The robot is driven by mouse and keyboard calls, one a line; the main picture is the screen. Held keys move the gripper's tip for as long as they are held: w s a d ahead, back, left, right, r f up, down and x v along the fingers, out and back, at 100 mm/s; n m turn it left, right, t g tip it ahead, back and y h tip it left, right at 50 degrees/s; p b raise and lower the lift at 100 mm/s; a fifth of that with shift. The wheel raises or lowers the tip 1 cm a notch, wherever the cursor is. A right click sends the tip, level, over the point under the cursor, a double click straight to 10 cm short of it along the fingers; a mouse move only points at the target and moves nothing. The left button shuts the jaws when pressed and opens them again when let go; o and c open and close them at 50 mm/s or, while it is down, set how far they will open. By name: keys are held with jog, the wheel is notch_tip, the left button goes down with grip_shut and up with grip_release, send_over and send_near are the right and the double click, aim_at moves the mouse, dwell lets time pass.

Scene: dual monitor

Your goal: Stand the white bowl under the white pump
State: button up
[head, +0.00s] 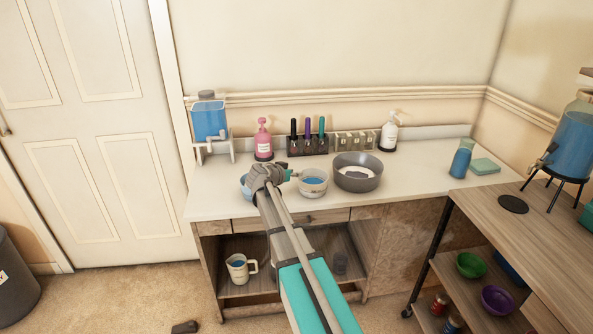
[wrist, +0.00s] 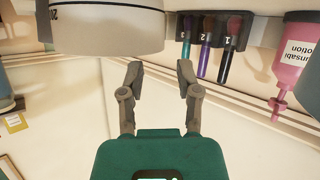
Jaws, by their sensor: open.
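The white bowl (head: 313,190), with blue contents, stands on the white counter just right of my gripper (head: 284,173). The white pump (head: 389,136) is a white bottle on a dark base at the back of the counter, right of the bowl. In the wrist view, which looks upside down, my gripper (wrist: 160,72) is open with nothing between its fingers. A white round vessel, apparently the white bowl (wrist: 105,35), fills the upper left there, just beyond the fingertips. I cannot tell whether they touch.
A grey bowl (head: 343,182) stands right of the white bowl, in front of the white pump. A blue bowl (head: 244,182) is partly hidden behind my gripper. A pink pump (head: 263,142) and a brush rack (head: 308,147) line the back. The counter's right side is mostly clear.

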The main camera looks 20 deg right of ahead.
jog(key=p+v, duration=0.2)
jog(key=v, duration=0.5)
jog(key=shift+a, duration=0.1)
dwell(0.4)
jog(key=shift+s, duration=0.1)
jog(key=s+a+f+n+g+y, duration=0.2)
jog(key=s+a+f+n+y, duration=0.1)
jog(key=s, duration=0.5)
jog(key=s+a+f+n+g+y, duration=0.2)
jog(key=s+a+f+n+y, duration=0.2)
jog(key=s+a, duration=0.3)
jog(key=s+a+f+n+g+y, duration=0.2)
jog(key=s+a+f+n+y, duration=0.2)
jog(key=s, duration=0.7)
jog(key=shift+s+a+y, duration=0.15)
jog(key=shift+a+y, duration=0.25)
jog(key=shift+a, duration=0.7)
jog(key=shift+s+f, duration=0.15)
